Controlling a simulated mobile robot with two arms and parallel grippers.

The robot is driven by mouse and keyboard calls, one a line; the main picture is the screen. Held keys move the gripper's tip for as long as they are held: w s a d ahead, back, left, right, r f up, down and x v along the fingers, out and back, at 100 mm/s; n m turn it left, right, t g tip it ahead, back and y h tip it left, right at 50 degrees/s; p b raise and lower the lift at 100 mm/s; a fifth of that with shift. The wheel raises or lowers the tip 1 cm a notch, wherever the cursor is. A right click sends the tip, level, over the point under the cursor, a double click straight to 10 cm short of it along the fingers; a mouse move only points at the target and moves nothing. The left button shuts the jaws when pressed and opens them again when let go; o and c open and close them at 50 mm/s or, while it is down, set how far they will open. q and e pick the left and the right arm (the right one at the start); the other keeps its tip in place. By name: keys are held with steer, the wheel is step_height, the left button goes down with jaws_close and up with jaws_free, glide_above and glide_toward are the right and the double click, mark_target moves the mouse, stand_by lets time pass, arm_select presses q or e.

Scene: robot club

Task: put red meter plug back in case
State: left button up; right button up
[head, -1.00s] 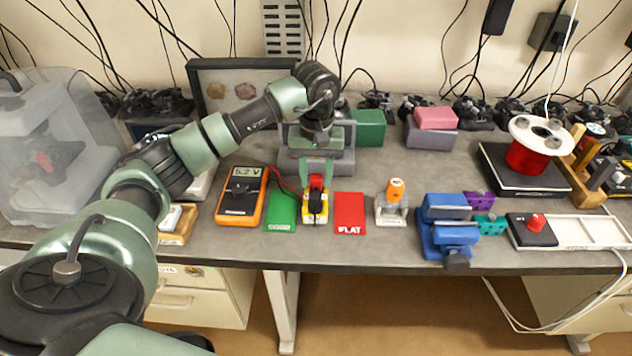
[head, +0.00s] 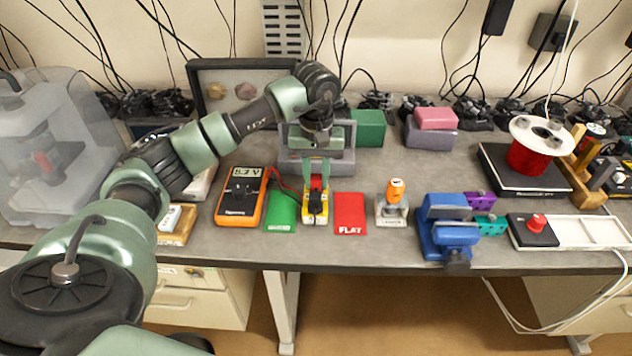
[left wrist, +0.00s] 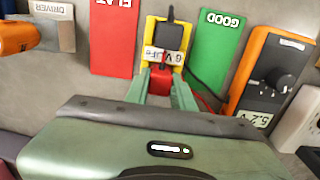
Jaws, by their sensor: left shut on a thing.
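My left gripper (head: 316,184) is over a yellow holder (head: 307,217) with a black block in it, between the green and red cards. In the left wrist view the fingers (left wrist: 161,84) are shut on the red plug (left wrist: 161,76), at the near edge of the yellow holder (left wrist: 150,62). I cannot tell whether the plug is seated in it. The orange meter (head: 241,197) stands to the left, with a red lead running toward the plug; its display seems to read 5.2 V. I cannot tell which thing is the case. My right gripper is not in view.
The green GOOD card (head: 281,211) and red FLAT card (head: 350,212) lie close on either side. The orange driver (head: 396,190) in its stand and a blue vise (head: 444,238) are further right. A grey box (head: 346,166) is behind the gripper.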

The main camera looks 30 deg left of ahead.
mark_target(316, 177)
arm_select(q)
steer(key=shift+r+p, duration=0.7)
steer(key=shift+r, duration=0.5)
jaws_close()
steer(key=shift+r+p, duration=0.9)
steer(key=shift+r, duration=0.8)
